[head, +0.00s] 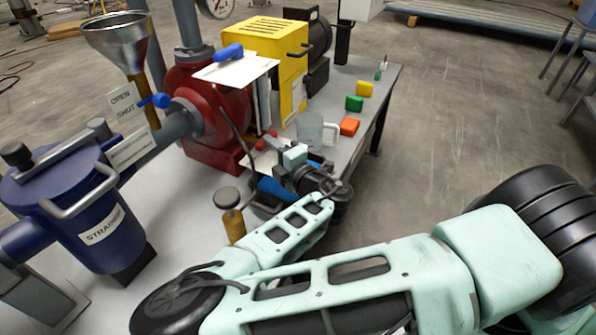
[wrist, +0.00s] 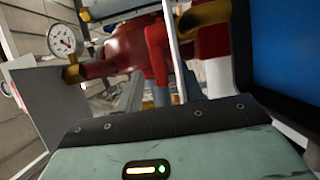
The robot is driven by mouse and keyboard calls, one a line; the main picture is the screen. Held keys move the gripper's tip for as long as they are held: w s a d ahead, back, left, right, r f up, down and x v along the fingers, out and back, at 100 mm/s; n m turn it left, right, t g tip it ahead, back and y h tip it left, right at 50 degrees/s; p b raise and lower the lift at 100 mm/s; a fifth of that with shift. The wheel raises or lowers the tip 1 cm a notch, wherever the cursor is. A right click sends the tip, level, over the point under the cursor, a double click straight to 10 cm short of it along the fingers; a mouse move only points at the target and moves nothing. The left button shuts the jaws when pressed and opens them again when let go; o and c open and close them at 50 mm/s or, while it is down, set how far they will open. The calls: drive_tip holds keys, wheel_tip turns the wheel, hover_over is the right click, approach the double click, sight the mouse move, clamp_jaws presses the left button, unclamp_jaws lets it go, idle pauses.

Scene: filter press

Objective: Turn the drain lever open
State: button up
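My gripper (head: 280,172) is low beside the red pump body (head: 212,118), at the table's right part. Its fingertips are largely hidden in the head view, and I cannot tell how far apart they are. A small red knob or handle (head: 262,143) shows just beyond the gripper; I cannot tell if they touch. A blue lever (head: 155,101) sits on the pipe by the OPEN and SHUT labels (head: 124,102), well left of the gripper. Which of these is the drain lever is not clear. In the wrist view, the red body (wrist: 132,50) is ahead.
A clear mug (head: 311,130) stands close to the gripper, with orange (head: 349,126), green (head: 354,103) and yellow (head: 365,89) blocks behind it. The blue strainer (head: 85,215) and a brass-bodied knob (head: 233,222) are to the left. Open floor lies right of the table.

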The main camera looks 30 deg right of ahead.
drive_tip(key=p+v, duration=0.3)
drive_tip(key=v, duration=0.8)
drive_tip(key=shift+s, duration=0.25)
